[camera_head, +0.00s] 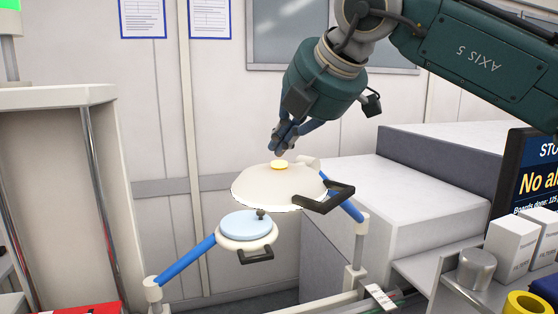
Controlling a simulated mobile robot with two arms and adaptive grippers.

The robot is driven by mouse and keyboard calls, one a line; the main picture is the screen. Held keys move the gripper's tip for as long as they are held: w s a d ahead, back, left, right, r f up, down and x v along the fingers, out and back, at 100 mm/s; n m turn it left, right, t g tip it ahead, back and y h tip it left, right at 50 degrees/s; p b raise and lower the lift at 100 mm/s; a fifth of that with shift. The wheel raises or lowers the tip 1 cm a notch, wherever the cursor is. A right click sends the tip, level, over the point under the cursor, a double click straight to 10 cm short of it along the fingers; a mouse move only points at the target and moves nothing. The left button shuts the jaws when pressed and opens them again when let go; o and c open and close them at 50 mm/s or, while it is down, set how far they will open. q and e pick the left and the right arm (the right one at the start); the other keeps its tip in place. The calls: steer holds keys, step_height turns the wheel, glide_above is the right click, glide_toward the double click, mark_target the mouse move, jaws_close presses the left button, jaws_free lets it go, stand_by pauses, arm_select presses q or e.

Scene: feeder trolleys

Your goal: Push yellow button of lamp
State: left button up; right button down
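The lamp's large white round head (270,187) hangs in the middle of the view, with a dark square handle on its right side. The yellow button (279,165) sits on top of it and looks lit. My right gripper (279,151) comes down from the upper right, its fingers together and empty. Its tips are right at the button's upper edge; I cannot tell whether they touch it. My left gripper is not in view.
A smaller light-blue disc (246,225) with a handle hangs below the lamp head on a blue arm (185,261). A grey-white cabinet (400,190) stands behind on the right. White filter boxes (513,240), a metal cylinder (476,268) and a yellow ring (527,303) are at the lower right.

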mark_target(282, 163)
steer(key=shift+r+p, duration=1.45)
steer(key=shift+r, duration=1.45)
steer(key=shift+f, duration=0.1)
